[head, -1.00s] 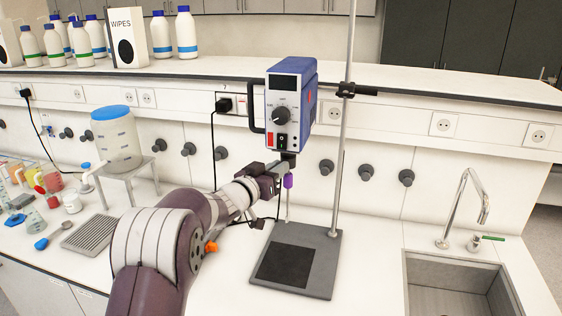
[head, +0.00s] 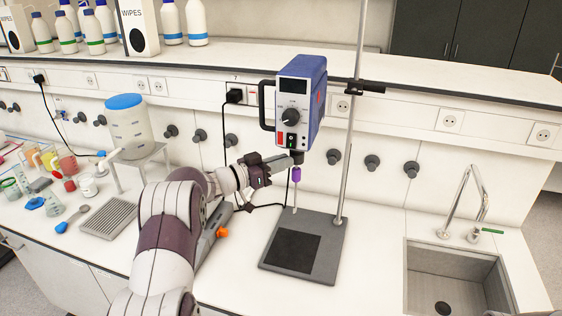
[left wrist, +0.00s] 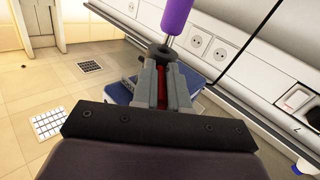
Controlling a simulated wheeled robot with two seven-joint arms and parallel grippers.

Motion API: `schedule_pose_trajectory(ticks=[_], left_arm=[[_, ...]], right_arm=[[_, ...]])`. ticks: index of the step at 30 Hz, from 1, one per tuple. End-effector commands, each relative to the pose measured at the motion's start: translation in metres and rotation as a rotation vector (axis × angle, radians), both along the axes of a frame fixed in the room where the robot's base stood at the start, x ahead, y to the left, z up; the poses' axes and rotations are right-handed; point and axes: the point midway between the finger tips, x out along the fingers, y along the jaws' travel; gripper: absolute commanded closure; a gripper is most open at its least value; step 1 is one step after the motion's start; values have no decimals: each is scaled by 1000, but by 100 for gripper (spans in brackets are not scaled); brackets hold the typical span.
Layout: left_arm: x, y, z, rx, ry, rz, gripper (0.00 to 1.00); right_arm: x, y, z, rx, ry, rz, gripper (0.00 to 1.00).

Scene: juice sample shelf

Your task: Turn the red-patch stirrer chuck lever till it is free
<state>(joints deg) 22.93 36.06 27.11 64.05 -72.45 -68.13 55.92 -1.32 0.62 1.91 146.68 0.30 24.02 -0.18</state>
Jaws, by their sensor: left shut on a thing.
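In the left wrist view the purple piece (left wrist: 175,17) and the chuck's dark round end (left wrist: 160,52) show just beyond the fingertips. My left gripper (head: 284,164) is at the chuck, reaching in from the left. It is shut on the chuck lever; a red strip (left wrist: 162,88) shows between its fingers (left wrist: 162,75). Most of the lever is hidden. My right gripper is not in view.
The stand's dark base plate (head: 303,247) lies below the stirrer, and its rod (head: 350,140) rises just to the right. A sink (head: 453,280) is farther right. A drip tray (head: 110,217) and coloured samples stand to the left. A black cable hangs behind my gripper.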

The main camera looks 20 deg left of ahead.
Motion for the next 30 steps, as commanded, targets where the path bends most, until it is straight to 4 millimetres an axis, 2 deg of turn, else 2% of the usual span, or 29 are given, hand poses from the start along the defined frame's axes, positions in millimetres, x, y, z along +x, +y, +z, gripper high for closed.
schedule_pose_trajectory(ticks=[1,5,6,8,9,17,20,30], left_arm=[[1,1,9,0,-18,2,100],[1,1,10,0,-19,3,100],[1,1,10,0,-19,3,83],[1,1,10,1,-19,2,64],[1,0,9,1,-16,1,61],[0,1,4,1,-8,2,61],[-8,9,1,1,-9,5,61],[-75,64,0,3,-11,5,61]], right_arm=[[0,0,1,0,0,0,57],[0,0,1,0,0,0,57],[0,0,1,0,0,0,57],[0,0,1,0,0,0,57],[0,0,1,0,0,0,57],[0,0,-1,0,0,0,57],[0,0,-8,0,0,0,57],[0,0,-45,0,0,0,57]])
